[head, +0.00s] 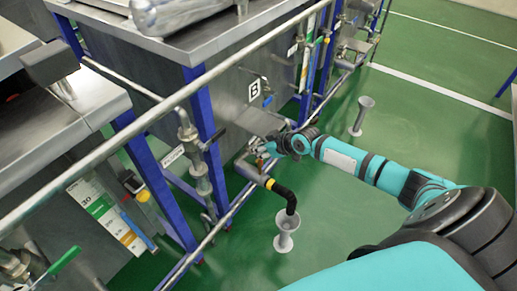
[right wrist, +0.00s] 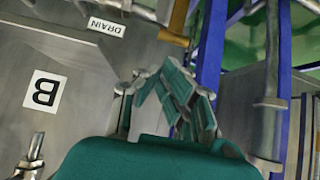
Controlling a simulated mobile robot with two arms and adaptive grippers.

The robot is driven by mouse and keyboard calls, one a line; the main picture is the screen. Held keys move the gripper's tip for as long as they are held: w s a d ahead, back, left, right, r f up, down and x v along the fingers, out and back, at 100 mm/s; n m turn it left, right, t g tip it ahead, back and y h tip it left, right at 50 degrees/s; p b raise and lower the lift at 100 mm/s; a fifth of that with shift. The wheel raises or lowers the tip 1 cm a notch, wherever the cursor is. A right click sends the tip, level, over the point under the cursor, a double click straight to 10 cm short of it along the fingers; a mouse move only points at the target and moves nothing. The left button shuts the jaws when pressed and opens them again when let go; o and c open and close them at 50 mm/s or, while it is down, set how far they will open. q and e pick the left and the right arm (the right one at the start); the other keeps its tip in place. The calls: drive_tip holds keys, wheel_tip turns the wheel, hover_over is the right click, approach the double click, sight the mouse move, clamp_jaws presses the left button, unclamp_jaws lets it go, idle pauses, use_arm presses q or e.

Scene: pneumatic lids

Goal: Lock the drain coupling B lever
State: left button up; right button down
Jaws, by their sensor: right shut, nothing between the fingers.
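My right gripper (head: 262,150) is at the front of the tank marked B (head: 254,88), just above the drain pipe (head: 249,171). In the right wrist view its teal fingers (right wrist: 183,98) are closed together and empty. The drain pipe ends in a yellow ring (head: 270,184) and a black hose (head: 287,195). The right wrist view shows an upside-down DRAIN label (right wrist: 106,27) and the B sign (right wrist: 44,90). I cannot make out the coupling lever; the gripper and arm may cover it. My left gripper is not in view.
A long grey rail (head: 160,108) runs diagonally in front of the tanks, with blue posts (head: 205,120) behind it. A grey funnel (head: 286,232) stands under the hose; another funnel (head: 362,115) stands farther back. The green floor (head: 440,125) at the right is mostly clear.

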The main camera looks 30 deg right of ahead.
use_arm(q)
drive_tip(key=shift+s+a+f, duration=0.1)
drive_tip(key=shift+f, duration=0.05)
use_arm(e)
drive_tip(key=shift+s+d+r, duration=0.15)
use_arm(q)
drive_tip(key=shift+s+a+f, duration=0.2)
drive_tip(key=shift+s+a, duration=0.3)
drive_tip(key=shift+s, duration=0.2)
use_arm(e)
drive_tip(key=v, duration=0.7)
drive_tip(key=shift+s+r, duration=0.15)
drive_tip(key=shift+r, duration=0.05)
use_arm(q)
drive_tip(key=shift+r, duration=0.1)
use_arm(e)
drive_tip(key=shift+r, duration=0.1)
